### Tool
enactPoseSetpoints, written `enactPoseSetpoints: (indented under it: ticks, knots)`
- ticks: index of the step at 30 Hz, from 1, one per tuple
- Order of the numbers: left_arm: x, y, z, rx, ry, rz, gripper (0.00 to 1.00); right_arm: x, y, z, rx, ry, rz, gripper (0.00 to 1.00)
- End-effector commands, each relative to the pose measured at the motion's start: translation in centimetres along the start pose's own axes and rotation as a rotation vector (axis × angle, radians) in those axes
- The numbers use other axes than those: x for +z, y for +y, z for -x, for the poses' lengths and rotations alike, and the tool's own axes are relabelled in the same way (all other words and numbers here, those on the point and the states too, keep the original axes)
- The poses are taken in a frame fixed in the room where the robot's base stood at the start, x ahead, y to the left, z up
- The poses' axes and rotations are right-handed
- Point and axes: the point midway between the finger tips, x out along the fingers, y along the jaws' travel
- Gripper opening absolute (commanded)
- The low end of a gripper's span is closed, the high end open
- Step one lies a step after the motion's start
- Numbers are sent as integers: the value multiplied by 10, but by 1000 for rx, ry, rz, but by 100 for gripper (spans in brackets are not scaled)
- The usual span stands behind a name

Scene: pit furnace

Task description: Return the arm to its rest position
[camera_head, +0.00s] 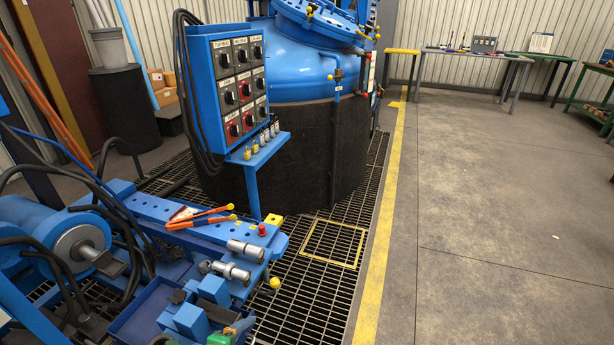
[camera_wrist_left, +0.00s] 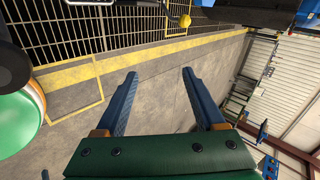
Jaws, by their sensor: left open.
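My left gripper (camera_wrist_left: 160,74) shows in the left wrist view. Its two blue fingers stand well apart with nothing between them, in front of a green palm. Beyond them are bare concrete floor and a yellow floor line. I cannot clearly pick out the left gripper in the head view. A small green and orange part (camera_head: 235,329) shows at the bottom edge there, and I cannot tell what it is. My right gripper is in neither view.
A yellow ball knob (camera_wrist_left: 185,20) is near the gripper.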

Motion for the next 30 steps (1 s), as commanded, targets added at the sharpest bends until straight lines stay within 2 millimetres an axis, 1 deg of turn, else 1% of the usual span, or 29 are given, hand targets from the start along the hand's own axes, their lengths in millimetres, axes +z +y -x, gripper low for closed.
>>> enactPoseSetpoints:
  ticks: [1,6,9,11,14,17,21,25,26,30]
  knots:
    - [-10,3,2,7,8,58,71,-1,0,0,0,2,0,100]
    - [-35,12,15,39,-1,300,71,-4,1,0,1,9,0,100]
    - [-44,19,26,68,-25,489,71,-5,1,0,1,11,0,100]
    - [-47,25,35,87,-51,613,71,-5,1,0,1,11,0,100]
    - [-45,39,51,125,-115,827,71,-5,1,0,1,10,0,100]
    - [-38,57,70,164,-203,1043,71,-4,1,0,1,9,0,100]
    - [-24,91,103,217,-366,1335,71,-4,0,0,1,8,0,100]
    - [-12,124,136,254,-535,1558,71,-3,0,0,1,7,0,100]
    - [-11,125,129,259,-534,1548,71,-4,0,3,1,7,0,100]
    - [-8,144,103,281,-545,1535,71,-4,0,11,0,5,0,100]
